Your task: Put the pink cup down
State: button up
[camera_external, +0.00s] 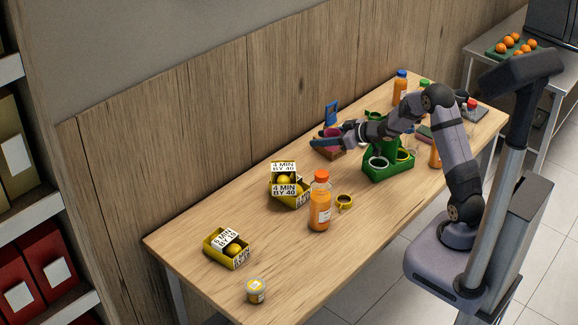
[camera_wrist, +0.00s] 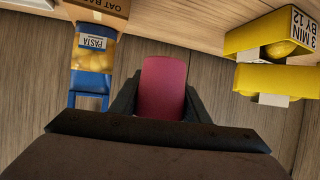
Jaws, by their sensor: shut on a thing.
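The pink cup (camera_wrist: 162,88) sits between the two fingers of my gripper (camera_wrist: 160,105) in the wrist view. The fingers are shut on its sides. In the external view my gripper (camera_external: 325,139) is over the far side of the wooden table, and the pink cup (camera_external: 332,132) shows only as a small patch there, largely hidden by the gripper. I cannot tell whether the cup touches anything below it.
A blue-framed pasta pack (camera_wrist: 92,60) stands close by at the wall. The wooden table (camera_external: 200,285) has bare room at the front left.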

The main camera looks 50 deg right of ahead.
jog(key=shift+n+y, duration=0.4)
jog(key=shift+y, duration=0.1)
jog(key=s, duration=0.2)
jog(key=s+a, duration=0.1)
jog(key=s, duration=0.1)
jog(key=shift+s+a, duration=0.1)
jog(key=shift+s, duration=0.05)
jog(key=shift+f+b, duration=0.4)
jog(key=shift+f, duration=4.6)
jog(key=shift+f, duration=0.1)
jog(key=shift+f, duration=0.1)
jog(key=o, duration=1)
jog(key=shift+r, duration=0.2)
jog(key=v, duration=1.2)
jog(key=shift+r, duration=0.1)
